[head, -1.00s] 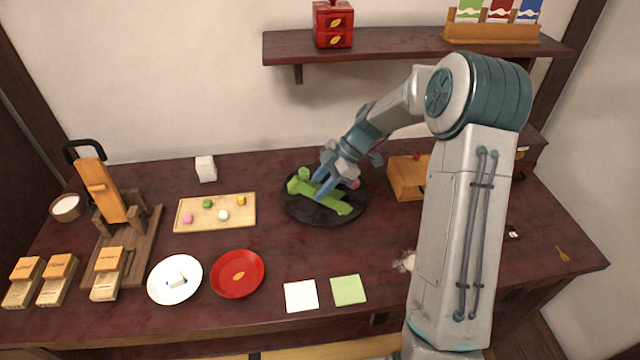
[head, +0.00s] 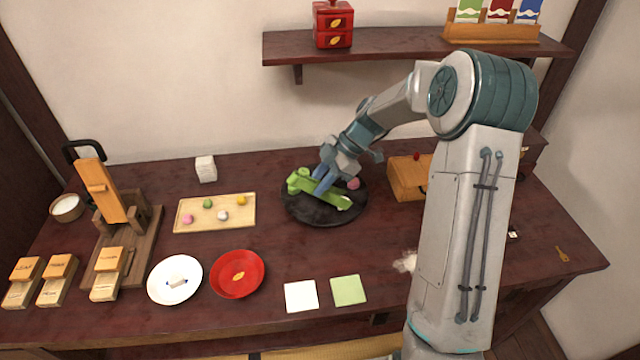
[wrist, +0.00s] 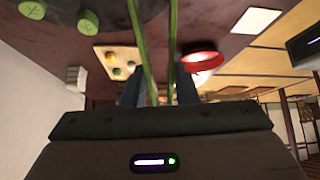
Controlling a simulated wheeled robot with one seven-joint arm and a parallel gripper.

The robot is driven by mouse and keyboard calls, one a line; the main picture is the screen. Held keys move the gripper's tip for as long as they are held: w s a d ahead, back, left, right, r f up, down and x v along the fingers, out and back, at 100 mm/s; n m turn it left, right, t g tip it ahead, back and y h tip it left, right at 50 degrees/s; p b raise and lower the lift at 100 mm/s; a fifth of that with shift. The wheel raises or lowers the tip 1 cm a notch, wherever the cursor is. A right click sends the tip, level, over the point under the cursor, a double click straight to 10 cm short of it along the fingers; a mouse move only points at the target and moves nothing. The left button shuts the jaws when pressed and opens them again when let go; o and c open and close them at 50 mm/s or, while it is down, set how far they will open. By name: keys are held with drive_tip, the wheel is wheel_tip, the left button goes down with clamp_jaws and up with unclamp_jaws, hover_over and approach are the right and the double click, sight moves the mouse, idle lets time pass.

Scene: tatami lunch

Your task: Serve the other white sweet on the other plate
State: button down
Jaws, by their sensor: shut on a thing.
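My gripper (head: 323,184) is shut on green tongs (head: 343,203) over the black round tray (head: 325,219). In the wrist view, the tongs' two green arms (wrist: 174,40) run out from between my fingers (wrist: 158,88). A white sweet (head: 223,215) sits on the light wooden board (head: 185,226), left of my gripper and apart from it. The red plate (head: 225,287) has a gold mark and no sweet on it. The tongs' contact with the tray is unclear.
Pink (head: 187,219), green (head: 207,203) and yellow (head: 241,200) sweets share the board. A white cube stack (head: 205,169) stands behind. White (head: 301,296) and green (head: 348,290) squares lie in front. A wooden box (head: 408,180) stands right of the tray. The table between board and red plate is clear.

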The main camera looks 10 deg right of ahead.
wheel_tip(320, 180, up, 10)
drive_tip(key=p, duration=0.4)
drive_tip(key=shift+f, duration=0.1)
